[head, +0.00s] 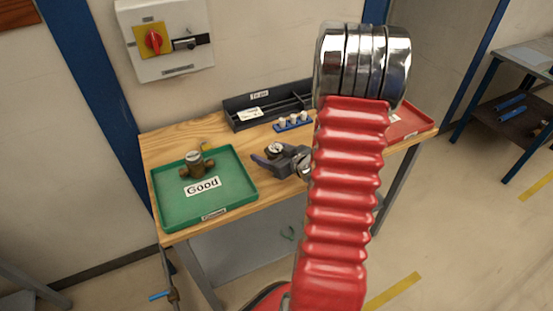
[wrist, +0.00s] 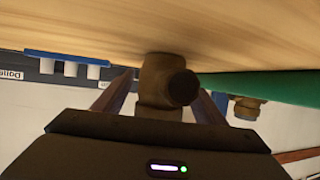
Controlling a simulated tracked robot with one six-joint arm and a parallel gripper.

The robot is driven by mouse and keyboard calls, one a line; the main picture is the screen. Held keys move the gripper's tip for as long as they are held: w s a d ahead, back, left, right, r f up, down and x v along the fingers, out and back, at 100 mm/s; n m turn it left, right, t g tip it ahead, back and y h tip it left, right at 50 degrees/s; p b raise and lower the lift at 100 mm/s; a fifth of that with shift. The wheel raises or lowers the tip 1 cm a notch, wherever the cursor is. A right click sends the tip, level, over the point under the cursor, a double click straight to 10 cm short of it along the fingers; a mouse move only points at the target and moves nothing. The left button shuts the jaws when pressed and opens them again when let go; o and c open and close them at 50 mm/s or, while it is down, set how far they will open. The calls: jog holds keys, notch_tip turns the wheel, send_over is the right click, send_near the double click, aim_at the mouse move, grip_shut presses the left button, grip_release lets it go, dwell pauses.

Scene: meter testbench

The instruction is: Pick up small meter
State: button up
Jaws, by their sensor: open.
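The small meter (wrist: 160,82) is a brass body with a dark round end. In the wrist view, which is upside down, it stands on the wooden table top between my two fingers. My gripper (wrist: 160,103) is open around it, one finger on each side; I cannot tell whether either finger touches it. In the head view, the meter's pale round top (head: 274,149) shows beside my gripper (head: 272,161), low over the middle of the table. Its lower part is hidden there by the gripper.
A green tray (head: 235,192) labelled Good holds another brass meter (head: 197,165). A blue rack (head: 293,126) with several white-topped pieces and a dark compartment tray (head: 236,122) lie behind. A red tray (head: 405,123) is partly hidden by my arm. A switch box (head: 168,62) hangs on the wall.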

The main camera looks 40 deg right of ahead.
jog(key=shift+c, duration=0.6)
jog(key=c, duration=1.4)
